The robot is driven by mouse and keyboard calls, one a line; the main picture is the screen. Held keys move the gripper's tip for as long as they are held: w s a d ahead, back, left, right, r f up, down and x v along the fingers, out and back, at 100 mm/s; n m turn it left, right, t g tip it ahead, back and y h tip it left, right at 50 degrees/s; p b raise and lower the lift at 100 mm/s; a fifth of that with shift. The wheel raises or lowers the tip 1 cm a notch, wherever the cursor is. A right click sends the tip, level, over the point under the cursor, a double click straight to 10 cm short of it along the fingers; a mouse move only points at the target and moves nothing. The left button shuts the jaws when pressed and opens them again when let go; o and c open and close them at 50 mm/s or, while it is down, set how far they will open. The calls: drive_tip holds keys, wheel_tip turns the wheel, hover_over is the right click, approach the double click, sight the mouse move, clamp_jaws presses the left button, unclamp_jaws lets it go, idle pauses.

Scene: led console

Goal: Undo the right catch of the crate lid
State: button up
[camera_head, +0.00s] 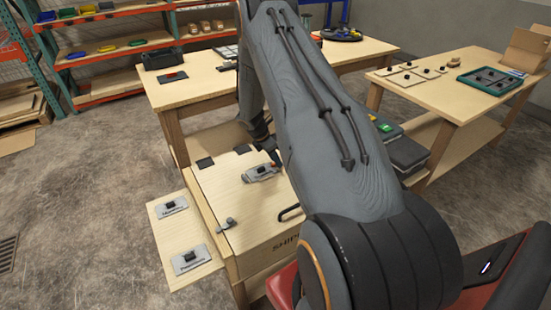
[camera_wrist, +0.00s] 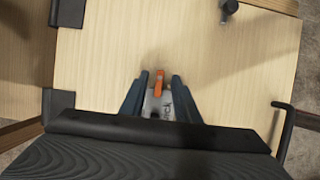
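The crate lid (camera_head: 233,190) is pale wood and lies flat, with dark hinges at its far edge. A small grey catch (camera_head: 226,224) is at the front left of the lid; it also shows at the top of the wrist view (camera_wrist: 228,8). The right catch is not visible; my arm covers that side of the crate. A grey lock plate (camera_head: 260,174) with an orange lever (camera_wrist: 159,84) is on the lid. My gripper (camera_wrist: 158,80) is over this plate, its fingers apart on either side of the lever. I cannot tell whether they touch the plate.
A black handle bar (camera_wrist: 285,125) stands at the crate's front. A board with two grey plates (camera_head: 190,260) lies left of the crate. A wooden table (camera_head: 195,88) is behind and another table (camera_head: 450,85) is to the right.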

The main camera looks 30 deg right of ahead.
drive_tip(key=shift+f, duration=0.1)
clamp_jaws()
